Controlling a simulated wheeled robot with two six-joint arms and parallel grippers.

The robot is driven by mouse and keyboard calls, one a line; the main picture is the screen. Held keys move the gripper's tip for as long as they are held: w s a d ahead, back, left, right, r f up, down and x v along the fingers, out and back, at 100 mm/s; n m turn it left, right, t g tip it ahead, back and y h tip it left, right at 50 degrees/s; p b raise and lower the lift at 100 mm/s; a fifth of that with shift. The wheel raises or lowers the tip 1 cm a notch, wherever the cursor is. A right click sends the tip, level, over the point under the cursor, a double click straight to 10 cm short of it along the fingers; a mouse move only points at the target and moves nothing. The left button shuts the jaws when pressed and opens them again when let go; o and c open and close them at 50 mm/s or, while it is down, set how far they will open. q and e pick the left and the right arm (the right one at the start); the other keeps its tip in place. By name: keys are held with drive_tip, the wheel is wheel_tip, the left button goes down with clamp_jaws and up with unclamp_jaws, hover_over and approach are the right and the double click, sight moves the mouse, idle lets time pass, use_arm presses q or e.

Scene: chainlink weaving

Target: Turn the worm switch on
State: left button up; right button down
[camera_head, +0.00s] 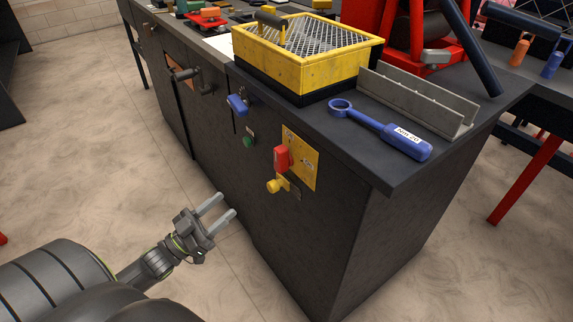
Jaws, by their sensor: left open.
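The front panel of the dark machine bench (340,235) carries several controls, and no readable label shows which is the worm switch. A red switch handle (282,158) sits on a yellow plate (303,160), with a yellow knob (273,186) just below it. A green button (248,141) and a blue handle (238,105) are to its left. My left gripper (227,205) is open and empty, below and left of the red handle, and appears apart from the panel. My right gripper is out of view.
A dark crank handle (195,80) sticks out further left on the panel. On top are a yellow mesh-covered box (330,75), a grey metal channel (420,102) and a blue-handled ring tool (400,140). The floor (90,165) left of the bench is clear.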

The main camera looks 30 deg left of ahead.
sight(276, 162)
use_arm(q)
drive_tip(key=p+x, duration=0.2)
drive_tip(key=x, duration=1.5)
drive_tip(key=shift+w+d+r, duration=0.1)
drive_tip(key=shift+d+r, duration=0.2)
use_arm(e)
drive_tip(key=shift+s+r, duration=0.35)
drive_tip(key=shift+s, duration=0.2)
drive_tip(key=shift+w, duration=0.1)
use_arm(q)
drive_tip(key=shift+c, duration=0.6)
drive_tip(key=c, duration=0.9)
drive_tip(key=shift+o, duration=0.2)
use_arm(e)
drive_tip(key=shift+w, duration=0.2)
